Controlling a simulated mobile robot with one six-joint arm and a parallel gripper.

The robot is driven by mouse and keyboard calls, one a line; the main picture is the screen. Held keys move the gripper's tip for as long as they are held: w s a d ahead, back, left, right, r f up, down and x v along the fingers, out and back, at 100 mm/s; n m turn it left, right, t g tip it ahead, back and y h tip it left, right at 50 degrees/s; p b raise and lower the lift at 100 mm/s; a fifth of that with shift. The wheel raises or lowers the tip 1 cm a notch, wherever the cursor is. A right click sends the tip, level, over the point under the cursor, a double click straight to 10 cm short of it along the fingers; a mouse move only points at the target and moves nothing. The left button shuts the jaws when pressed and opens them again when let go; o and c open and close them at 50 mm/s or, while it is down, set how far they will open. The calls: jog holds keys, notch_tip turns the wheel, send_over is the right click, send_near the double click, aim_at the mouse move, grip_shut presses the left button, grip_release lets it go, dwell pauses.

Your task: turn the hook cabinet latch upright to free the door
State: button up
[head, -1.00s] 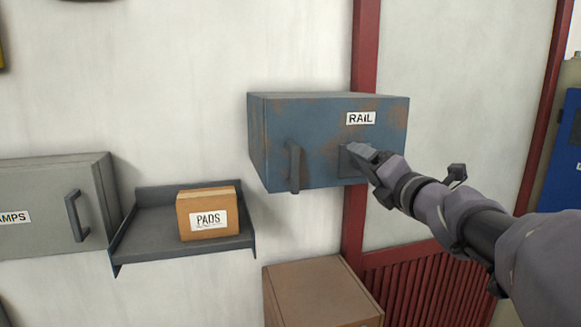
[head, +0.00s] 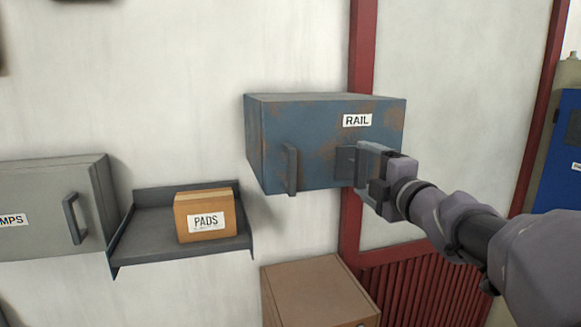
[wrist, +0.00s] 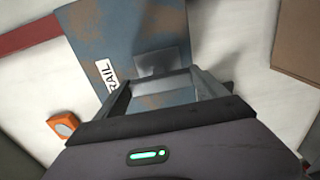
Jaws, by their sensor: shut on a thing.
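A blue, rust-patched cabinet (head: 325,140) labelled RAIL hangs on the wall in the head view, its door closed. No readable label says hook. A dark latch plate (head: 345,162) sits at the right of its front; it also shows in the wrist view (wrist: 160,62). My gripper (head: 370,162) is at this plate, shut on the latch, with a finger on each side of it in the wrist view (wrist: 164,88). The fingers largely hide the latch, so I cannot tell its exact angle. A vertical dark door handle (head: 290,169) stands to the left.
A grey shelf (head: 150,222) with a PADS box (head: 205,215) is at lower left, beside a grey cabinet (head: 50,205) with a partly cut-off label. A brown box (head: 320,290) stands below the blue cabinet. A red post (head: 362,55) runs behind it.

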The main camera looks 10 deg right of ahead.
jog(key=shift+r, duration=0.15)
dwell(0.3)
jog(key=o, duration=1.3)
jog(key=shift+w, duration=0.1)
jog(key=shift+a, duration=0.1)
